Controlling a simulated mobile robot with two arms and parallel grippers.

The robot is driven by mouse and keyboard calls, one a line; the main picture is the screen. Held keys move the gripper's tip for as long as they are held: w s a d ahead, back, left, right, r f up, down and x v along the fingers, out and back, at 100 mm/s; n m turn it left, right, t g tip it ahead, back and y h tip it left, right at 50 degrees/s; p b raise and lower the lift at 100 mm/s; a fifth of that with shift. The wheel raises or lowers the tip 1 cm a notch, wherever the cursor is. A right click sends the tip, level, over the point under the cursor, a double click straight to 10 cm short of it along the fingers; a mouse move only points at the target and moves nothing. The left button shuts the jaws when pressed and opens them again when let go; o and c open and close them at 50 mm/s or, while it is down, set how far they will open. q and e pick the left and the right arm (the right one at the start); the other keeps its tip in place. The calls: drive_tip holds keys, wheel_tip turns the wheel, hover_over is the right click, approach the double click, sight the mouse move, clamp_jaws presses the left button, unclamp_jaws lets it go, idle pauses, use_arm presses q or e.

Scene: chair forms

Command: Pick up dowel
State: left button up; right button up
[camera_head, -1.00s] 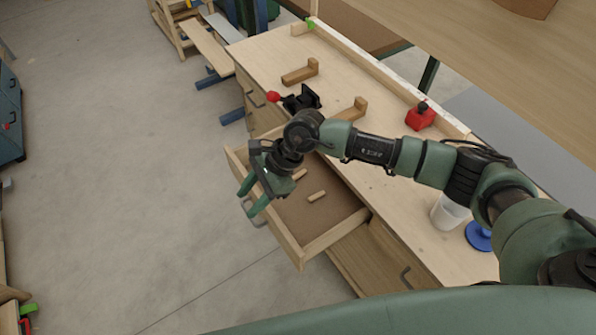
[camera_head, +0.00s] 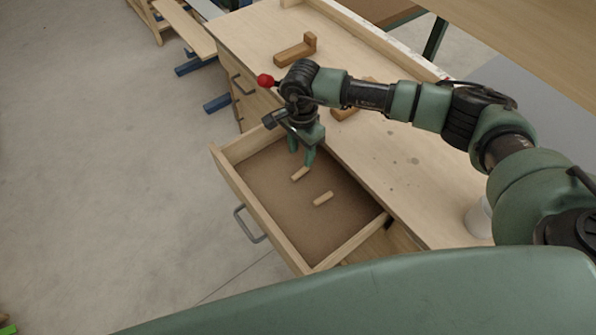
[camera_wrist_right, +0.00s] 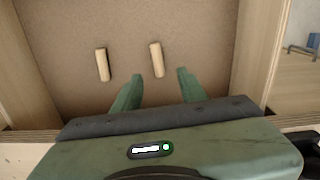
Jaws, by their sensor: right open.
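Two short light-wood dowels lie apart on the brown floor of the open drawer (camera_head: 232,182). One dowel (camera_head: 300,174) lies just below my right gripper (camera_head: 301,160) in the head view. The other dowel (camera_head: 323,198) lies closer to the drawer's near end. In the right wrist view one dowel (camera_wrist_right: 157,60) is just ahead of and between the green fingers (camera_wrist_right: 157,82), nearer the left finger. The other dowel (camera_wrist_right: 103,65) is to the left, outside the fingers. The right gripper is open and empty, pointing down into the drawer. My left gripper is not in view.
The drawer walls (camera_head: 352,241) rise around the dowels. The wooden workbench (camera_head: 400,180) stands to the right, with brown wooden brackets (camera_head: 296,50) on it. A red knob (camera_head: 265,80) shows beside my right wrist. Open floor lies to the left.

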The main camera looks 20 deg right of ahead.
sight(300, 172)
drive_tip(key=shift+f, duration=0.5)
drive_tip(key=f, duration=0.2)
drive_tip(key=f+p, duration=0.1)
drive_tip(key=f, duration=0.1)
drive_tip(key=f+p, duration=0.1)
drive_tip(key=f, duration=0.1)
drive_tip(key=shift+s+a, duration=0.1)
drive_tip(key=shift+s, duration=0.15)
drive_tip(key=shift+f, duration=0.35)
clamp_jaws()
